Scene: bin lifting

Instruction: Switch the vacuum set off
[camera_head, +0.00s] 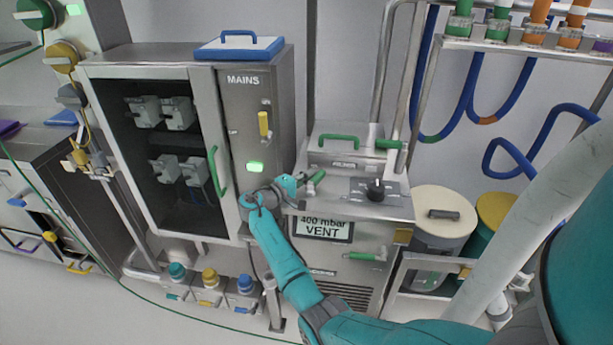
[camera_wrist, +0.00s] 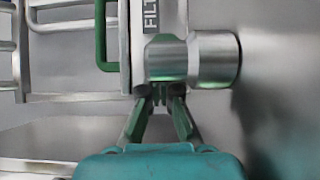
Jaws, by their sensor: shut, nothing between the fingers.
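The vacuum set (camera_head: 374,208) is a steel cabinet in the middle of the head view. Its screen (camera_head: 323,229) reads "400 mbar VENT". A black rotary knob (camera_head: 376,190) sits on a dark dial plate on its top. A green-gripped valve lever (camera_head: 316,178) stands out at the set's upper left. My gripper (camera_head: 298,181) is at this lever, with its fingers shut and empty. In the wrist view, my fingertips (camera_wrist: 160,92) meet just below a steel and green cylinder (camera_wrist: 208,60), apparently that lever. I cannot tell whether they touch.
A filter box (camera_head: 345,160) with a green handle lies behind the lever. The MAINS cabinet (camera_head: 243,100), with a yellow handle and a lit green lamp (camera_head: 255,166), stands close on the left. A cream drum (camera_head: 443,220) stands right. Blue hoses (camera_head: 465,110) hang behind.

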